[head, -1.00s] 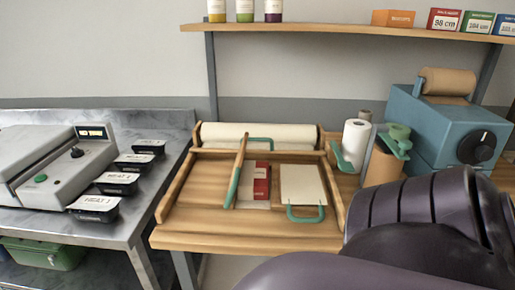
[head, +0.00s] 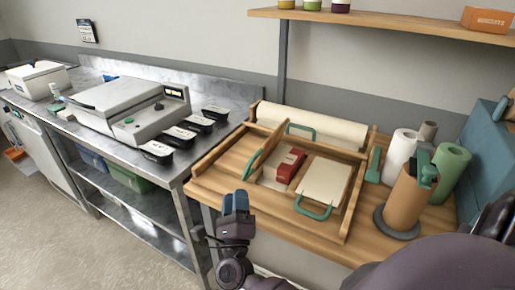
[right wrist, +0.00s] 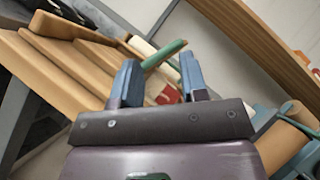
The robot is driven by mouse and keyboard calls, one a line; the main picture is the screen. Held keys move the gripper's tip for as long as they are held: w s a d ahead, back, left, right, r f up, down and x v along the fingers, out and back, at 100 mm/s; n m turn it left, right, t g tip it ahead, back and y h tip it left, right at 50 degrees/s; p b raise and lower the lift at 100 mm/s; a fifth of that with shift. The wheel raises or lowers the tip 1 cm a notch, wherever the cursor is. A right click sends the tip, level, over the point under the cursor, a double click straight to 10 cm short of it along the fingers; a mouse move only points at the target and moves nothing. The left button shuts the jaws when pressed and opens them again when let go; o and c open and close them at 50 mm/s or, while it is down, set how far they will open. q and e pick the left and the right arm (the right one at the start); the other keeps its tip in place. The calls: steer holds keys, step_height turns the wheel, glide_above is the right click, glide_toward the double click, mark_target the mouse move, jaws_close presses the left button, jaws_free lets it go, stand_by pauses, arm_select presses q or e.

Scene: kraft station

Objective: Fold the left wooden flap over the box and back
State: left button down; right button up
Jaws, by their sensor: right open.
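The left wooden flap (head: 266,146) stands up from the wooden folding station on the table, seen nearly edge-on, with a green handle (head: 255,163) on its left side. The red box (head: 290,165) lies on a pale sheet to the right of the flap. My right gripper (head: 236,203) has blue fingertips and is near the table's front left edge, apart from the flap. In the right wrist view its blue fingers (right wrist: 160,82) are open with nothing clearly held, and a green handle (right wrist: 163,55) shows beyond them. My left gripper is out of view.
A cream panel (head: 324,181) with a green handle lies flat on the right of the station. A paper roll (head: 312,125) lies behind. Upright rolls (head: 402,154) stand at the right. The steel table (head: 112,148) at left holds a machine and black trays.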

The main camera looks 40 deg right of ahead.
mark_target(253, 157)
steer(key=w+d+r+m+g+h+p, duration=0.1)
steer(key=d+r+m+g, duration=0.1)
steer(key=d+m, duration=0.1)
steer(key=w+d+r+m+g+h+p, duration=0.1)
steer(key=w+d+m+g+h, duration=0.1)
steer(key=m, duration=0.3)
steer(key=w+d+r+m+g+h+p, duration=0.1)
steer(key=w+d+r+m+g+h, duration=0.1)
steer(key=d+m+g, duration=0.2)
steer(key=shift+d+r+m, duration=0.2)
steer(key=shift+r+m, duration=0.15)
steer(key=shift+m, duration=0.05)
steer(key=shift+w+d+r+p, duration=0.2)
steer(key=shift+d+p, duration=0.15)
steer(key=shift+d, duration=0.15)
jaws_close()
